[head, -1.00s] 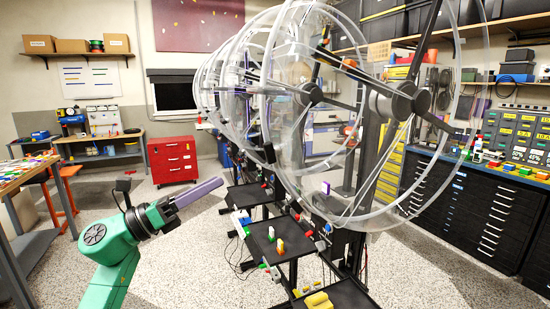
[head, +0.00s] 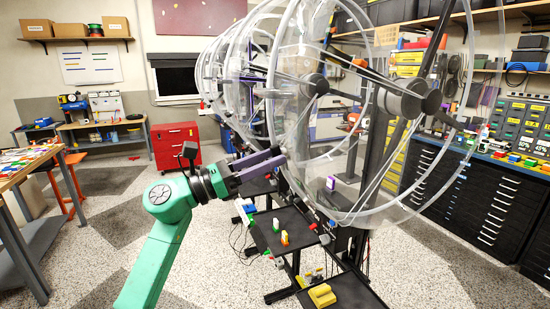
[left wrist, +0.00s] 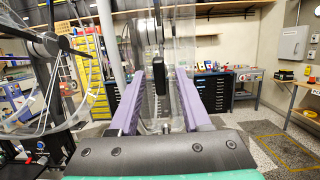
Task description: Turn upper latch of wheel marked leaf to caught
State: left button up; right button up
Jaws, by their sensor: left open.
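Large clear acrylic wheels (head: 292,60) stand in a row on dark posts, with dark hubs (head: 405,98) and spokes. No leaf mark can be made out, so I cannot tell which wheel bears it. My left gripper (head: 280,156), with purple fingers, is at the left side of the wheels, close to a clear rim. In the left wrist view its fingers (left wrist: 160,72) are apart, and a narrow black upright piece (left wrist: 158,76) shows between them against clear acrylic. I cannot tell whether it is a latch or whether the fingers touch it. My right gripper is out of view.
Black trays (head: 282,230) with small coloured pieces stand below the wheels. A yellow block (head: 321,295) lies on the nearest tray. A red drawer cabinet (head: 177,146) stands behind. Black drawers (head: 470,195) line the right side. The floor at left is open.

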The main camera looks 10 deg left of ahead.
pick_arm(q)
grip_shut()
jog(key=m+b, duration=0.4)
jog(key=b, duration=0.2)
jog(key=shift+f+m+b, duration=0.1)
jog(key=shift+m+b, duration=0.2)
jog(key=shift+b, duration=0.1)
dwell(0.3)
